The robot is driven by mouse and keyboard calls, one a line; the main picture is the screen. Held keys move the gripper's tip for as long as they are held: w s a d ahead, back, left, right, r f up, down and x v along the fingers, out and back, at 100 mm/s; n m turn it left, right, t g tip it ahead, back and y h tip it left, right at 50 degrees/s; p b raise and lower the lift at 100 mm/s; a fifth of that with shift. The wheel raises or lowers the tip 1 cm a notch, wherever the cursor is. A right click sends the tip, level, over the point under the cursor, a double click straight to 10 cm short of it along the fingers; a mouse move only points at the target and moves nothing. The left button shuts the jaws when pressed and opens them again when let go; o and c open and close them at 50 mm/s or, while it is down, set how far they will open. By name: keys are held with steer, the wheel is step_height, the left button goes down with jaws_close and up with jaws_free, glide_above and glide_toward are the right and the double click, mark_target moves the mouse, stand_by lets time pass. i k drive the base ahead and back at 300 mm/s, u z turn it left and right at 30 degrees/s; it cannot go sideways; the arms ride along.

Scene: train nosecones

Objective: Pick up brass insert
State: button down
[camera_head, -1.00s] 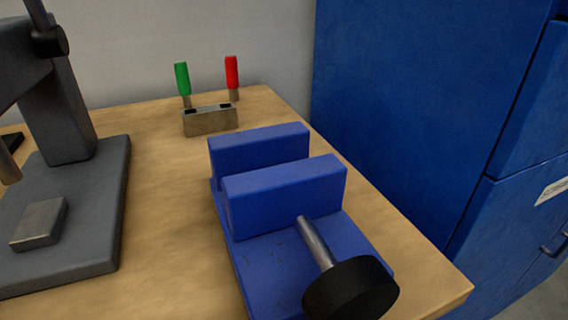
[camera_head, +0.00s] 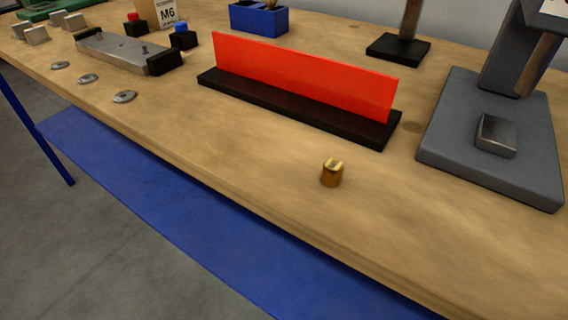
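A small brass insert (camera_head: 332,173) stands upright on the wooden workbench (camera_head: 250,170), near its front edge. It is a short golden cylinder with a slot or notch in its top. It stands alone, in front of the right end of a red upright panel, and nothing touches it. My gripper is not in view, so its state does not show.
The red panel (camera_head: 300,75) on its black base stands behind the insert. A grey press (camera_head: 490,140) stands to the right. A metal fixture (camera_head: 125,52), several washers (camera_head: 124,96), and a blue bin (camera_head: 258,20) lie further left and back. Bare bench surrounds the insert.

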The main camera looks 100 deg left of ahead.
mark_target(333, 168)
steer(key=u, duration=4.6)
steer(key=k, duration=0.75)
steer(key=z, duration=0.9)
steer(key=i, duration=0.45)
steer(key=u, duration=1.4)
steer(key=k, duration=0.45)
steer(key=z, duration=0.05)
